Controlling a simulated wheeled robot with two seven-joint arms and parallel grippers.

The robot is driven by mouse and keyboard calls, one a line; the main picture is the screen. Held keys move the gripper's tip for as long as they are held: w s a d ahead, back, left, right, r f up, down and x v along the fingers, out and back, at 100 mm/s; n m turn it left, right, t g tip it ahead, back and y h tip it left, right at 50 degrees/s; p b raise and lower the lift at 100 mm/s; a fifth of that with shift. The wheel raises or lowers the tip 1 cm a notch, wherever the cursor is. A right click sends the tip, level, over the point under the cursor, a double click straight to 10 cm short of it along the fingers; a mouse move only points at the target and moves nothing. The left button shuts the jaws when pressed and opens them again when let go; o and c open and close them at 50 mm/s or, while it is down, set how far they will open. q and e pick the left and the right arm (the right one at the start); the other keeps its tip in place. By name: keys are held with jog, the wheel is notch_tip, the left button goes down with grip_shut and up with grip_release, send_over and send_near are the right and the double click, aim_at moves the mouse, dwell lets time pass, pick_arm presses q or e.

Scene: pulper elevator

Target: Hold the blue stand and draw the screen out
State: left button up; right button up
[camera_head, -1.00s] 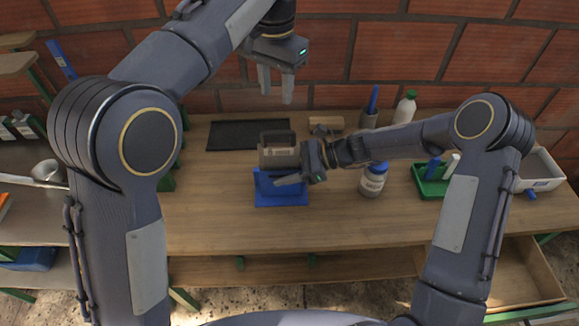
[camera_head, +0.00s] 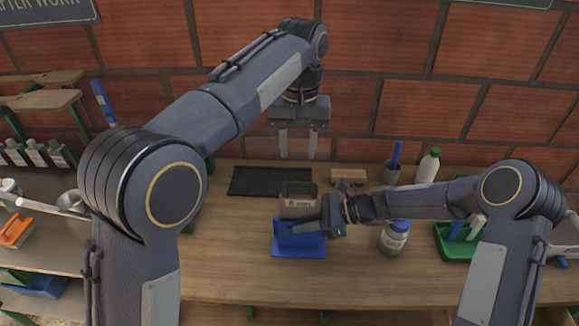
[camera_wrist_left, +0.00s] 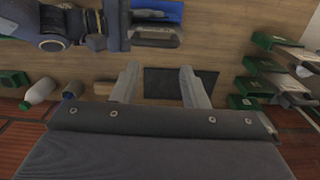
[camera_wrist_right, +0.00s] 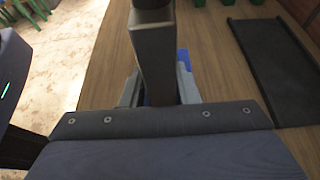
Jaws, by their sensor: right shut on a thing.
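The blue stand (camera_head: 300,247) is on the wooden bench, and its base is flat on the top. The grey-beige screen (camera_head: 298,207) stands upright at it. It also shows in the right wrist view (camera_wrist_right: 154,60) as a dark upright slab. My right gripper (camera_head: 310,228) reaches in from the right and is shut on the blue stand, below the screen. In its wrist view, blue shows between the fingers. My left gripper (camera_head: 298,150) points down, open and empty, above and apart from the screen. Its parted fingers show in the left wrist view (camera_wrist_left: 160,75).
A black mat (camera_head: 268,181) lies behind the stand. A wooden block (camera_head: 348,175), a cup with a blue tool (camera_head: 391,172) and a white bottle (camera_head: 428,167) stand at the back. A lidded jar (camera_head: 394,238) and green tray (camera_head: 455,247) are to the right. Bench left of the stand is clear.

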aim_at(287, 195)
pick_arm(q)
jog(key=n, duration=0.2)
jog(key=f+n, duration=0.1)
jog(key=n, duration=0.2)
jog(key=a+n, duration=0.1)
jog(key=n, duration=0.2)
jog(key=shift+f, duration=0.35)
pick_arm(e)
grip_shut()
pick_arm(q)
jog(key=n, duration=0.3)
jog(key=f+n, duration=0.1)
jog(key=shift+a, duration=0.3)
jog(key=n, duration=0.4)
jog(key=f+n, duration=0.1)
jog(key=shift+a+n, duration=0.35)
jog(key=shift+n, duration=0.05)
jog(key=shift+f, duration=0.55)
notch_tip(287, 195, down, 11)
jog(key=shift+f, duration=0.1)
jog(key=shift+c, duration=0.4)
grip_shut()
jog(key=shift+r, duration=0.3)
